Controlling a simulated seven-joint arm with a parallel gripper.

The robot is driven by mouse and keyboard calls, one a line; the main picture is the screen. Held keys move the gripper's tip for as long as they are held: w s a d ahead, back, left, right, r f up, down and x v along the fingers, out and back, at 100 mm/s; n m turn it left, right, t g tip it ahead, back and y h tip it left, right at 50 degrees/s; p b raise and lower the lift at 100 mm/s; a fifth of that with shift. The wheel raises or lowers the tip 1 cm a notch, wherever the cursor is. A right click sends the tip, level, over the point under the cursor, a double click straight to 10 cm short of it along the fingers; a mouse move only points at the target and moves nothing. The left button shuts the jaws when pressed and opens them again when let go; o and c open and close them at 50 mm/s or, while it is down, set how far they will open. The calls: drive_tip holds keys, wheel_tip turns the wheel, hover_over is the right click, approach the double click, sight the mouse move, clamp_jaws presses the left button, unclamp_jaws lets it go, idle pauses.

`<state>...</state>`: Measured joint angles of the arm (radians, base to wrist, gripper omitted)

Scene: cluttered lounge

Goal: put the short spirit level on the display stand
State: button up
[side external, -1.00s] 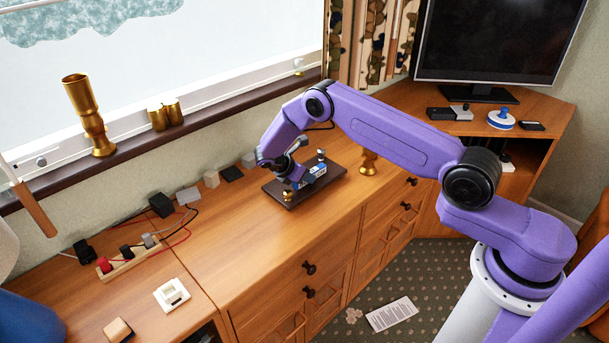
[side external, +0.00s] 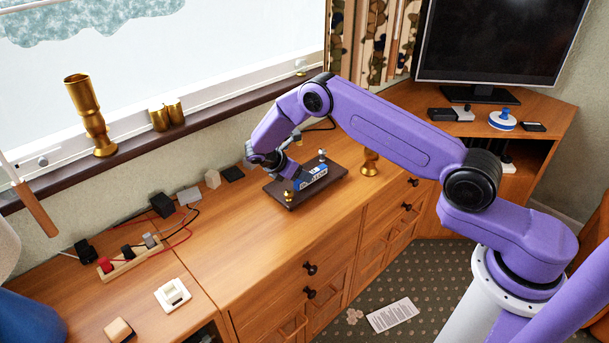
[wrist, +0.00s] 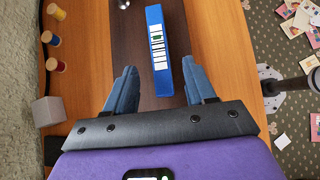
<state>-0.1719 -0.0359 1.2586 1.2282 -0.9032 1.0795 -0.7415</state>
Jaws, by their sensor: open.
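The short spirit level (side external: 314,176) is a blue bar with a white printed label. It rests on the dark brown board of the display stand (side external: 331,175), between its small shiny posts. In the wrist view the level (wrist: 158,48) lies lengthwise over the dark board (wrist: 186,40). My gripper (side external: 290,170) is at the level's left side. In the wrist view my gripper (wrist: 157,70) is open, its blue fingers apart on both sides of the level's near end, with gaps visible. Nothing is held. The level's underside is hidden.
A brass candlestick (side external: 369,163) stands just right of the stand. Along the wall are a black block (side external: 232,173), a pale block (side external: 212,179) and adapters with cables. The cabinet top in front of the stand (side external: 250,240) is clear.

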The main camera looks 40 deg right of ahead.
drive_tip(key=s+a+r+m+t+y, duration=0.1)
drive_tip(key=s+a+r, duration=0.2)
drive_tip(key=a+r, duration=0.35)
drive_tip(key=s+a+r+y, duration=0.1)
drive_tip(key=s+a+r, duration=0.2)
drive_tip(key=a+r, duration=0.3)
drive_tip(key=s+a+r+m+y, duration=0.1)
drive_tip(key=s+r, duration=0.2)
drive_tip(key=s, duration=0.3)
drive_tip(key=s+r+m+y, duration=0.1)
drive_tip(key=s+r+y, duration=0.1)
drive_tip(key=s+r, duration=0.25)
drive_tip(key=s+d+r+m+y, duration=0.1)
drive_tip(key=s+d+y, duration=0.1)
drive_tip(key=s, duration=1.1)
drive_tip(key=s+d+r+m+y, duration=0.1)
drive_tip(key=s+d, duration=0.3)
drive_tip(key=s, duration=0.9)
drive_tip(key=shift+s+r+g+y, duration=0.2)
drive_tip(key=shift+g+y, duration=0.2)
drive_tip(key=shift+y, duration=0.3)
